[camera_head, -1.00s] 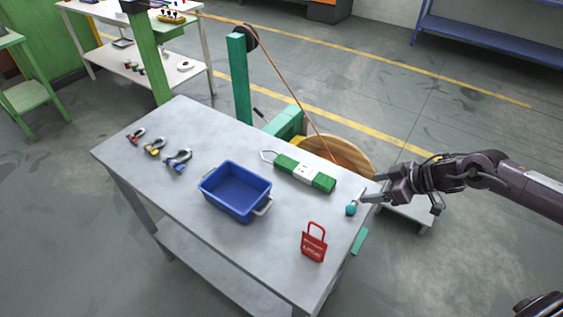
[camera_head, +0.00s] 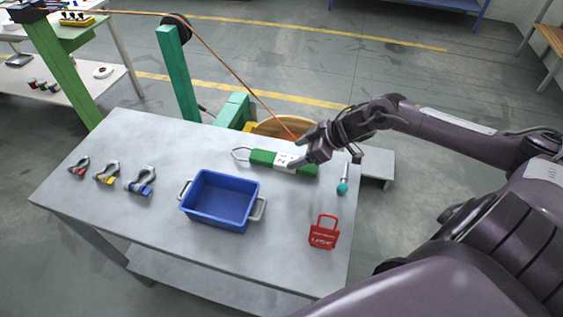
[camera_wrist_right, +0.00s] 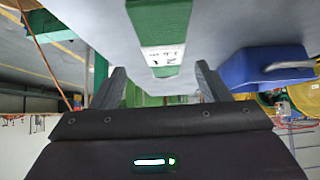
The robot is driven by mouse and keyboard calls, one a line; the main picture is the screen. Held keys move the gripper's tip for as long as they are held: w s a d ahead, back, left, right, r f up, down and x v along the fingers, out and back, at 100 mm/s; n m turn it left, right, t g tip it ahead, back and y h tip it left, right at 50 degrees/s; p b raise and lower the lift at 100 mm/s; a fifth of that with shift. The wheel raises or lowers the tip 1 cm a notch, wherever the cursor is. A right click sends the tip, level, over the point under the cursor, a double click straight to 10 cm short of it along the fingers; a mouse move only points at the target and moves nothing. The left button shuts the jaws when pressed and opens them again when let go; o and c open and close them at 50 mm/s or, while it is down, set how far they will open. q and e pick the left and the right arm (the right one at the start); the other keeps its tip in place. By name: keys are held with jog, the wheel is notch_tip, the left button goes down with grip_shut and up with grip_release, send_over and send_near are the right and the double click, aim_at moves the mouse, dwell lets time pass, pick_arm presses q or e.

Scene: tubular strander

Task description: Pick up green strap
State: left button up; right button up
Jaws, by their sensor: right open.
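The green strap (camera_head: 263,158) lies on the grey table, with a white label in its middle and a pale loop at its left end. My right gripper (camera_head: 302,164) is over the strap's right half and hides part of it. In the right wrist view the strap (camera_wrist_right: 158,22) points toward the gap between my two spread fingers (camera_wrist_right: 161,84), its label near the fingertips. The gripper is open and holds nothing. I cannot tell whether the fingers touch the strap. My left gripper is out of view.
A blue bin (camera_head: 222,199) stands left of the gripper, and also shows in the wrist view (camera_wrist_right: 262,68). A red tag (camera_head: 324,233) and a teal-ended tool (camera_head: 342,186) lie at the right. Several shackles (camera_head: 141,181) lie at the left. A green post (camera_head: 176,75) stands behind the table.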

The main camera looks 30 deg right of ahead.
aim_at(284, 159)
jog(key=shift+w+a+f, duration=0.2)
jog(key=shift+w+a, duration=0.05)
jog(key=shift+a, duration=0.05)
jog(key=x, duration=0.3)
jog(key=shift+a+f+p, duration=0.15)
jog(key=shift+a+p, duration=0.05)
jog(key=shift+p, duration=0.15)
jog(key=shift+w+a+f, duration=0.25)
jog(key=shift+f, duration=0.2)
jog(key=c, duration=1.1)
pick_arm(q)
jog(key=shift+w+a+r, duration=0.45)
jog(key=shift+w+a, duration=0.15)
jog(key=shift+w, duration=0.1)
pick_arm(e)
jog(key=shift+r, duration=0.1)
jog(key=shift+c, duration=1)
jog(key=shift+r, duration=0.1)
